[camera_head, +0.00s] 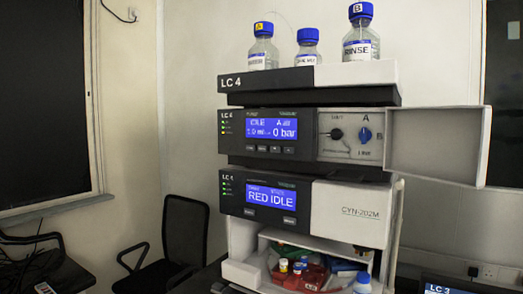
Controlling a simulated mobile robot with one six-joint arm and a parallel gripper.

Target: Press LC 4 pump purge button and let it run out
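The LC 4 stack stands right of centre, its name on the dark front of the top tray (270,86). Below the tray is the pump module (230,143) with a lit blue display (271,128), which reads idle and 0 bar. A row of small dark buttons (263,149) sits under the display; their labels are too small to read. Right of the display, a panel holds a black knob (336,133) and a blue knob (365,134) near the letters A and B. The panel's white door (436,146) stands open to the right. My gripper is not in view.
Blue-capped bottles (361,40) stand on the top tray. A lower module (350,212) shows "RED IDLE". Below it, an open bay (250,270) holds small coloured items. A black chair (186,235) stands at left. Another LC unit (455,290) shows at bottom right.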

